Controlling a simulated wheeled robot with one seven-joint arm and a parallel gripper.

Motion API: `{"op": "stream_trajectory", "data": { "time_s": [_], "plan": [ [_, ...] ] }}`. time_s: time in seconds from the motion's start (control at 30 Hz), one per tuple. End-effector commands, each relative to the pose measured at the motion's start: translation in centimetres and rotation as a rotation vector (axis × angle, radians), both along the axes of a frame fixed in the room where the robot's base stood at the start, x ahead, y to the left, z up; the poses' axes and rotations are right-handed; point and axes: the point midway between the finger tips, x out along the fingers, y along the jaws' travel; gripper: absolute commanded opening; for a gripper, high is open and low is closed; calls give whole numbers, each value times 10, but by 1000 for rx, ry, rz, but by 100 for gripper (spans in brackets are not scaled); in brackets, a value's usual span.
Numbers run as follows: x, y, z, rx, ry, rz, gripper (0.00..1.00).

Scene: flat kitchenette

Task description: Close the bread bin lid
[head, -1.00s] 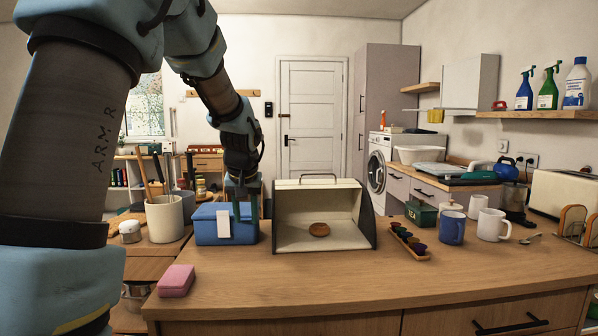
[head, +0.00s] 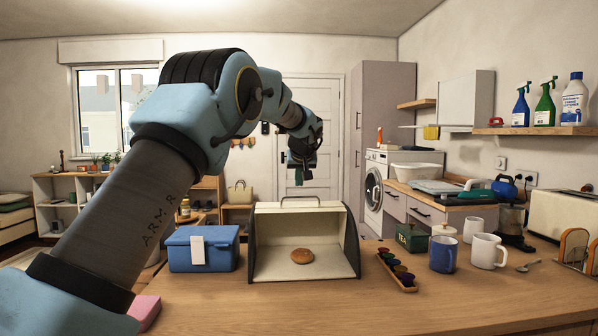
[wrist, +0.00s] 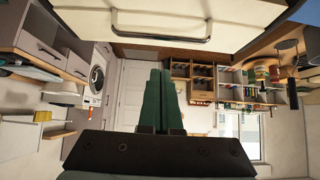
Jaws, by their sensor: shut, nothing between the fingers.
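The bread bin (head: 256,262) stands on the wooden counter with its front open and its cream inside showing. A round brown bun (head: 302,256) lies on its floor. The raised lid (head: 275,208) with its bar handle (head: 300,201) is at the top of the bin. In the wrist view the lid (wrist: 130,12) and handle (wrist: 160,30) fill the top edge. My gripper (head: 302,178) is above and behind the handle, apart from it. Its green fingers (wrist: 160,75) are together, with nothing between them.
A blue box (head: 203,248) stands close to the bin's left. To the right are a tray of small cups (head: 397,270), a green tea tin (head: 412,237), a blue mug (head: 443,254) and white mugs (head: 487,250).

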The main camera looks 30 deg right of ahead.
Motion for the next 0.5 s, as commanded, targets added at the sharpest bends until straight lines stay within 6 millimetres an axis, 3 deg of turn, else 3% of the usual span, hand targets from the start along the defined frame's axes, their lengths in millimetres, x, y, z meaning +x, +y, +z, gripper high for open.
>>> {"op": "stream_trajectory", "data": {
  "time_s": [0.27,0.5],
  "plan": [
    [31,-13,-30,0,1,1,0],
    [9,-4,-33,0,0,-1,0]
  ]
}}
